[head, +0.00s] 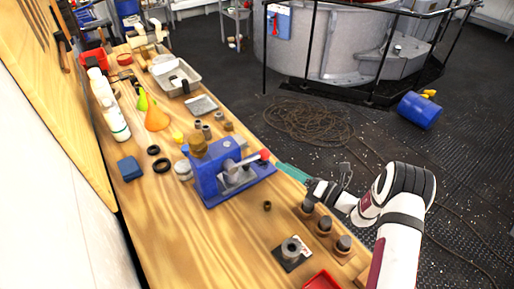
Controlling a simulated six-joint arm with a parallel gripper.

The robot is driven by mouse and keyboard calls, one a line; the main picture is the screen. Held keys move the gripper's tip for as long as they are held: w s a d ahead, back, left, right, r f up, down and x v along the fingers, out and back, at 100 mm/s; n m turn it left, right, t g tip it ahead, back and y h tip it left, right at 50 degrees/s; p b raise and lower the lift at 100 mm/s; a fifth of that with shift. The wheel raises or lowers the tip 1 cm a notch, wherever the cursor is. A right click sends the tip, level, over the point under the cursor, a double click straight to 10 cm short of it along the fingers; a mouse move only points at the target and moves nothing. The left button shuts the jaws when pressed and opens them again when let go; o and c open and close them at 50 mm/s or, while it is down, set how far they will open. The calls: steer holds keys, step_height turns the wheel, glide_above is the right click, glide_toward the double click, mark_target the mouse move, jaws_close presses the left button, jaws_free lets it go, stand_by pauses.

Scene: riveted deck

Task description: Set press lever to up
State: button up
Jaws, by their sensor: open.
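The press (209,180) is a blue block-shaped machine on the wooden bench, with a brown knob on top. Its grey lever (246,160) reaches out to the right, roughly level, and ends in a red knob (265,155). My gripper (311,192) is black and is at the bench's right edge, to the right of and below the red knob in the picture. It is open, apart from the lever, with nothing seen between its fingers. The fingers are small and dark here.
Dark round pieces (323,225) stand in a row near my gripper. A grey fixture (291,251) and a red tray (322,281) are at the front. An orange funnel (156,118), bottles (115,122) and a metal tray (176,76) stand farther back.

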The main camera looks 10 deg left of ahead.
mark_target(248, 161)
steer(key=x, duration=1.1)
steer(key=shift+a, duration=0.4)
steer(key=shift+w, duration=0.1)
jaws_close()
steer(key=shift+f, duration=0.1)
steer(key=shift+f, duration=0.15)
stand_by(0.3)
